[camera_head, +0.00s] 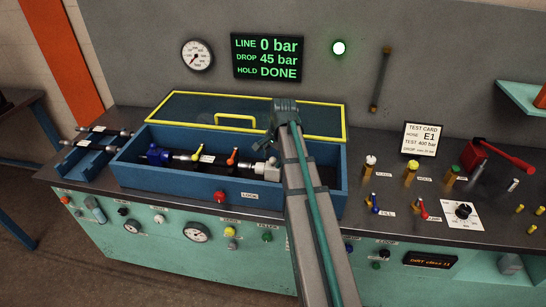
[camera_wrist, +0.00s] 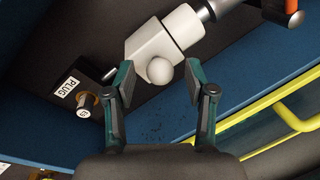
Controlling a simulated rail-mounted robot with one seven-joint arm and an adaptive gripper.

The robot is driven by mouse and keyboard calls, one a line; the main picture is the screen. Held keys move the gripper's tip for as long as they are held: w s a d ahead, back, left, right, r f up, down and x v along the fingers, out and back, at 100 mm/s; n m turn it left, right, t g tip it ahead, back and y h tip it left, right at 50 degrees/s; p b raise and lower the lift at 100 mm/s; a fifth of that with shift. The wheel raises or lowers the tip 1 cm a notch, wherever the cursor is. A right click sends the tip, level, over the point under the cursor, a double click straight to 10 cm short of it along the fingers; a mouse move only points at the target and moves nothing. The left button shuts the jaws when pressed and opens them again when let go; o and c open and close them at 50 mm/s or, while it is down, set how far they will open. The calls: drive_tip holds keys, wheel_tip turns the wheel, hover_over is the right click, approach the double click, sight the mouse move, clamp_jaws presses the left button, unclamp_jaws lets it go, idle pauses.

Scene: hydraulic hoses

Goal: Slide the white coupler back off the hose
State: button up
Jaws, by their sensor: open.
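The white coupler (camera_head: 265,168) sits at the right end of the hose line inside the blue box. In the wrist view the white coupler (camera_wrist: 168,36) is a pale block with a round knob (camera_wrist: 160,70) on its near side. A grey metal fitting (camera_wrist: 222,8) joins its upper right. My gripper (camera_wrist: 158,80) is open, with one finger on each side of the knob. I cannot tell whether the fingers touch it. In the head view my arm covers part of the box, and my gripper's fingertips are hard to make out.
The blue box (camera_head: 130,172) has its yellow-framed lid (camera_head: 190,108) raised behind. An orange-handled valve (camera_head: 232,157) and a yellow-handled valve (camera_head: 198,154) sit along the hose line. A plug fitting (camera_wrist: 88,100) is left of my fingers. The display (camera_head: 267,58) reads 0 bar and DONE.

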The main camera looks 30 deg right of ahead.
drive_tip(key=shift+f, duration=0.25)
drive_tip(key=shift+c, duration=0.3)
clamp_jaws()
